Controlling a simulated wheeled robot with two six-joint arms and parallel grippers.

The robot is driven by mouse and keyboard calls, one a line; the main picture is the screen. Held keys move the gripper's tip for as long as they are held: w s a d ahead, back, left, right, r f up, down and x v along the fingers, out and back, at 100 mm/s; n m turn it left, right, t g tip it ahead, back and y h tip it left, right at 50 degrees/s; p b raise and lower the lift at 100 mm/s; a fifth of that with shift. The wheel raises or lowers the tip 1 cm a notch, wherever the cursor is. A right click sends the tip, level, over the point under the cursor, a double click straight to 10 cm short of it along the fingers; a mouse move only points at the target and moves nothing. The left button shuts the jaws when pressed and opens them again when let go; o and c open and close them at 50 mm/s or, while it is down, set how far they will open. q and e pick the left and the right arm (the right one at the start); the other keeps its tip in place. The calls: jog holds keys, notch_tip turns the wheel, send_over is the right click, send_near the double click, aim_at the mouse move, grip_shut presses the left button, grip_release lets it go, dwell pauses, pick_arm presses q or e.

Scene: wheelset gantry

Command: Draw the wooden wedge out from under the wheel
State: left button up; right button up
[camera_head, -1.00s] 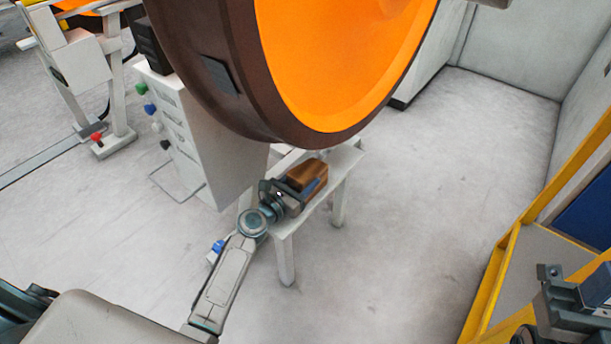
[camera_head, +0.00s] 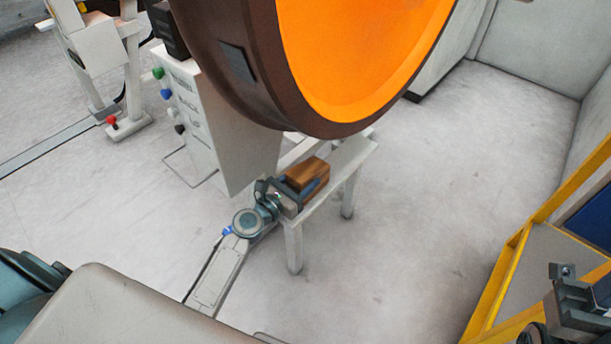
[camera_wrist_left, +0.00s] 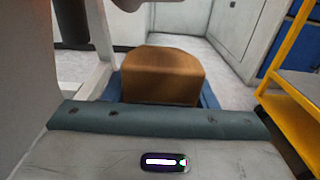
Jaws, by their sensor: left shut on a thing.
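The brown wooden wedge (camera_head: 308,173) is at the white stand's bench top (camera_head: 343,165), below the large wheel with its orange face (camera_head: 365,50) and dark brown rim (camera_head: 262,80). My left gripper (camera_head: 303,187) is shut on the wedge, its fingers along the wedge's sides. In the left wrist view the wedge (camera_wrist_left: 162,76) fills the space between the blue fingers. A gap shows between wedge and wheel rim in the head view. Whether the wedge rests on the bench top is hard to tell. My right gripper (camera_head: 570,300) is at the lower right edge, partly cut off.
A white cabinet (camera_head: 225,130) with coloured buttons stands left of the bench. A yellow-framed platform (camera_head: 510,270) stands at the right. The floor between bench and platform is clear. A white post with a red knob (camera_head: 112,121) stands at the far left.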

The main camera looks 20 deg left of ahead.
aim_at(293, 186)
pick_arm(q)
jog(key=shift+v, duration=2.6)
jog(key=shift+r, duration=0.15)
jog(key=shift+s+a+r+p, duration=0.25)
jog(key=shift+s+r, duration=0.25)
jog(key=shift+s, duration=0.2)
jog(key=shift+s+a+r+p, duration=0.25)
jog(key=shift+s+r, duration=0.25)
jog(key=shift+s, duration=0.2)
jog(key=shift+s+a+r+p, duration=0.25)
jog(key=shift+s+r, duration=0.25)
jog(key=shift+s, duration=0.2)
jog(key=shift+s+a+r+p, duration=0.15)
jog(key=shift+s+a+r, duration=0.1)
jog(key=shift+s+r, duration=0.35)
jog(key=shift+s, duration=0.1)
jog(key=shift+s+f, duration=0.1)
jog(key=shift+f, duration=0.05)
